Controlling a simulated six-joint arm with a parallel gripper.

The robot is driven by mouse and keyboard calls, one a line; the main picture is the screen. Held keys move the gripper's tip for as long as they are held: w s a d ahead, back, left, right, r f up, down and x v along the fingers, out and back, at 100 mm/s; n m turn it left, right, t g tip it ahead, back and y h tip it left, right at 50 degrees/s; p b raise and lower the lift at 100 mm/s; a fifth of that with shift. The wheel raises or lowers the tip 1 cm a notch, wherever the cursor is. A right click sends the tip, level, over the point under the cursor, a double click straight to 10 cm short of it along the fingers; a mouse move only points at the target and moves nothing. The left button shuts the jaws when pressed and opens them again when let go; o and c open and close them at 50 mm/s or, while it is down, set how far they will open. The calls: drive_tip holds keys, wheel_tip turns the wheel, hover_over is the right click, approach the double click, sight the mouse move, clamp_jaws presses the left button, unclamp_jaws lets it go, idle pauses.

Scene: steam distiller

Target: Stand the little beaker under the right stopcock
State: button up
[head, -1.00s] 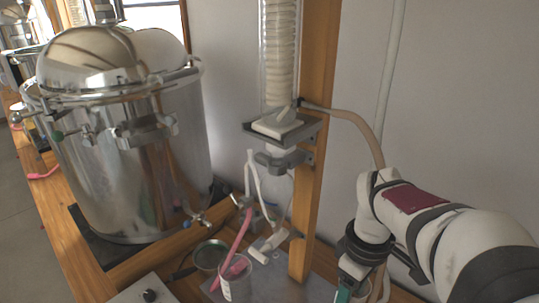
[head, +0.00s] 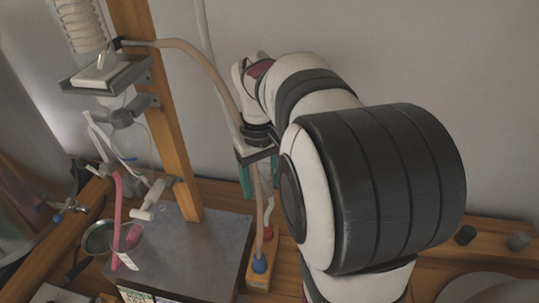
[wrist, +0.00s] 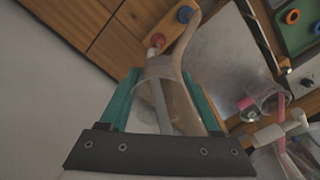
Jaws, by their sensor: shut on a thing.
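My gripper (wrist: 162,105) has teal fingers and is shut on a clear little beaker (wrist: 160,68), seen between the fingertips in the wrist view. In the head view my gripper (head: 259,178) hangs to the right of the wooden post, and the beaker cannot be made out there. A white fitting (head: 150,199), possibly the right stopcock, sticks out low by the post, to the left of my gripper. A metal tap with a blue handle (head: 70,207) is further left.
A clear cup (head: 124,243) with a pink tube in it stands on the grey plate (head: 205,240), beside a dark round pan (head: 97,237). A wooden block with blue and red caps (head: 260,275) stands below my gripper. A tan hose (head: 205,72) runs down near it.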

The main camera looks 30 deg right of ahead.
drive_tip(key=s+d+f+m, duration=0.1)
drive_tip(key=s+d+f, duration=0.3)
drive_tip(key=s+d, duration=0.4)
drive_tip(key=s+d+f+m, duration=0.1)
drive_tip(key=s+d+f, duration=0.2)
drive_tip(key=s+d, duration=0.55)
drive_tip(key=s+d+f+m, duration=0.1)
drive_tip(key=s+f, duration=0.2)
drive_tip(key=s, duration=0.7)
drive_tip(key=s+d+f+m, duration=0.1)
drive_tip(key=s+f, duration=0.2)
drive_tip(key=s, duration=0.7)
drive_tip(key=w+d+f, duration=0.1)
drive_tip(key=w+f, duration=0.1)
drive_tip(key=w, duration=0.1)
drive_tip(key=w+d+f, duration=0.1)
drive_tip(key=w+f, duration=0.1)
drive_tip(key=w, duration=0.1)
drive_tip(key=w+d+f, duration=0.2)
drive_tip(key=w, duration=0.2)
drive_tip(key=shift+f, duration=0.4)
drive_tip(key=shift+w+d+f, duration=0.1)
drive_tip(key=shift+w+f, duration=0.1)
drive_tip(key=shift+f, duration=0.9)
drive_tip(key=shift+w+d+f, duration=0.1)
drive_tip(key=shift+w+f, duration=0.05)
drive_tip(key=shift+f, duration=0.95)
drive_tip(key=o, duration=1.4)
drive_tip(key=shift+f, duration=0.1)
drive_tip(key=shift+c, duration=0.2)
